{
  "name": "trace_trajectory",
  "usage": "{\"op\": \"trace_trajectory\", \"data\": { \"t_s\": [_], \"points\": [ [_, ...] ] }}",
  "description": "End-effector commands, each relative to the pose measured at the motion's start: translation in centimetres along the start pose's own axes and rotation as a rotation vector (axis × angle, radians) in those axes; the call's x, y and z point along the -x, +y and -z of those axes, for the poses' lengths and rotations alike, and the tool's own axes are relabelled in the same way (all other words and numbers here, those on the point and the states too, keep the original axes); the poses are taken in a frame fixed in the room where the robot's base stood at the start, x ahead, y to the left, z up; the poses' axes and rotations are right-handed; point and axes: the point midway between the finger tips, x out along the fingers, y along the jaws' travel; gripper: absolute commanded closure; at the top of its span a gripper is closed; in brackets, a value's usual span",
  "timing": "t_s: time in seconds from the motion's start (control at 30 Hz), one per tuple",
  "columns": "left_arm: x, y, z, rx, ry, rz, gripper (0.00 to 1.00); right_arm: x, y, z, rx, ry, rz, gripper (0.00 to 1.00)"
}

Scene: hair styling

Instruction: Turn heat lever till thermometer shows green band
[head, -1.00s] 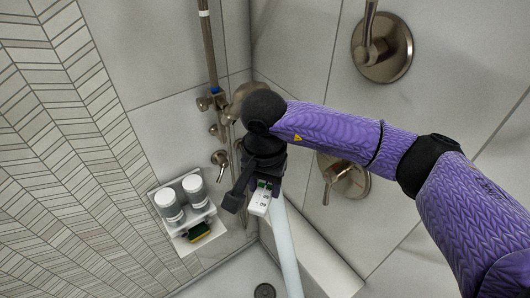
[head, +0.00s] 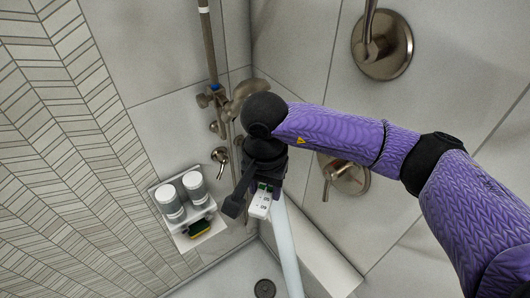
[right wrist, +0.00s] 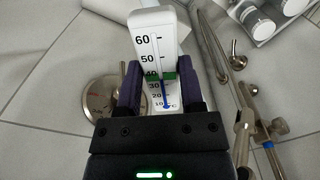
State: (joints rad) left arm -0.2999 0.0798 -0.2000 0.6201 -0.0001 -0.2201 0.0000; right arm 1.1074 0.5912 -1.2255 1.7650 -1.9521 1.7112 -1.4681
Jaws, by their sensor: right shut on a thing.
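My right gripper (head: 250,198) is shut on a white thermometer (head: 260,206), held beside the pale stream of water (head: 287,250). In the right wrist view the thermometer (right wrist: 154,35) sits between the fingers, with its scale and green band near 40 facing the camera. Its blue column rises from about 10 to just under or at the green band; the exact top is hard to read. A round metal valve with a lever (head: 345,174) is on the right wall, partly behind my right arm. Its plate with red marks (right wrist: 98,92) shows left of the gripper. My left gripper is out of view.
Another round metal valve (head: 383,45) is higher on the right wall. A metal shower pipe (head: 208,45) with fittings runs down near the corner.

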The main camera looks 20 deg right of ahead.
Motion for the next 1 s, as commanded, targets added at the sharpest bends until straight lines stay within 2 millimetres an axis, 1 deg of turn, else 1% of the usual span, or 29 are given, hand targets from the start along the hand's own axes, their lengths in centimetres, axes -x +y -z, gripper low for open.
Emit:
{"op": "trace_trajectory", "data": {
  "t_s": [0.43,0.6,0.8,0.9,1.0],
  "points": [
    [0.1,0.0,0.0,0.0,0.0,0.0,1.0,0.2,0.0,-0.1,0.001,0.0,0.0,1.0],
    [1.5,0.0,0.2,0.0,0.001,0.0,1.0,1.8,0.6,-1.6,0.003,0.0,0.001,1.0],
    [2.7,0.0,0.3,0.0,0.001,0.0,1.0,3.5,1.5,-3.6,0.003,0.0,0.0,1.0],
    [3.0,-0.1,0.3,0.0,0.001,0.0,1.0,4.0,1.8,-4.3,0.002,0.0,0.0,1.0],
    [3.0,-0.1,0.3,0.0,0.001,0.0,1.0,4.2,1.9,-4.6,0.001,0.0,0.0,1.0]
  ]
}}
